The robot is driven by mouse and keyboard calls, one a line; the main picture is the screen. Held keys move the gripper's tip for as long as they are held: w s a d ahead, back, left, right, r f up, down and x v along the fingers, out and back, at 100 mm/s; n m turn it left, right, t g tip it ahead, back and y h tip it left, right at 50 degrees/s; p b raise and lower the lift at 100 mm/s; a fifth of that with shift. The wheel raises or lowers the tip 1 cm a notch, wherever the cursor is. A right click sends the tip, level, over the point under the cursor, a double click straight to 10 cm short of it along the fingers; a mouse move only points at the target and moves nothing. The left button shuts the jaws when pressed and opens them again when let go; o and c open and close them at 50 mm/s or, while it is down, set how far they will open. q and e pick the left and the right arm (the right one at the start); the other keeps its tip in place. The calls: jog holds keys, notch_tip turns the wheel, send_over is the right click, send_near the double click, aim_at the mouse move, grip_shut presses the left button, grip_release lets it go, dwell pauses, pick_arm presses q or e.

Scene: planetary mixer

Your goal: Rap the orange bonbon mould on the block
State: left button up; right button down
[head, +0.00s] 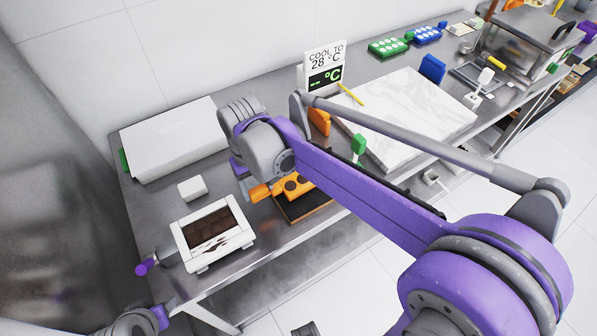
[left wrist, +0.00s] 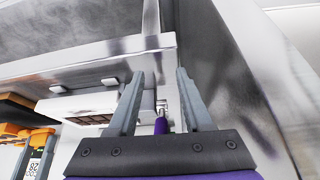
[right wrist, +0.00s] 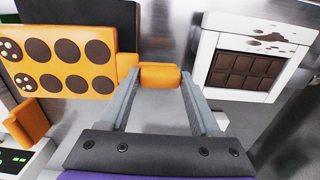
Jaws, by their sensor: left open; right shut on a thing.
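The orange bonbon mould (head: 297,186) has round cavities filled with dark chocolate. My right gripper (head: 258,191) is shut on its orange handle, which shows between the fingers in the right wrist view (right wrist: 160,76). The mould (right wrist: 70,66) is over part of the dark block (head: 300,206) near the table's front edge; I cannot tell whether they touch. The block's dark top (right wrist: 90,14) shows behind the mould in the right wrist view. My left gripper (left wrist: 160,95) is open in the left wrist view, with a purple handle (left wrist: 160,126) seen between its fingers. Its fingertips are not clear in the head view.
A white tank (head: 213,233) with chocolate stands left of the block, a purple handle (head: 146,267) beside it. A white box (head: 175,138) is behind. A marble slab (head: 405,112), temperature sign (head: 324,68) and orange object (head: 319,121) are to the right. My right arm hides part of the table.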

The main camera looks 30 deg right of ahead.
notch_tip(320, 180, down, 4)
jog(key=shift+w+r+b, duration=0.1)
jog(key=shift+b, duration=1.15)
jog(key=shift+r+p, duration=0.35)
jog(key=shift+r, duration=0.1)
jog(key=shift+s, duration=0.2)
jog(key=shift+w+r+p, duration=0.15)
jog(key=shift+r+p, duration=0.15)
jog(key=shift+r, duration=0.05)
jog(key=shift+r+p, duration=0.7)
jog(key=shift+r, duration=0.5)
jog(key=shift+f, duration=0.1)
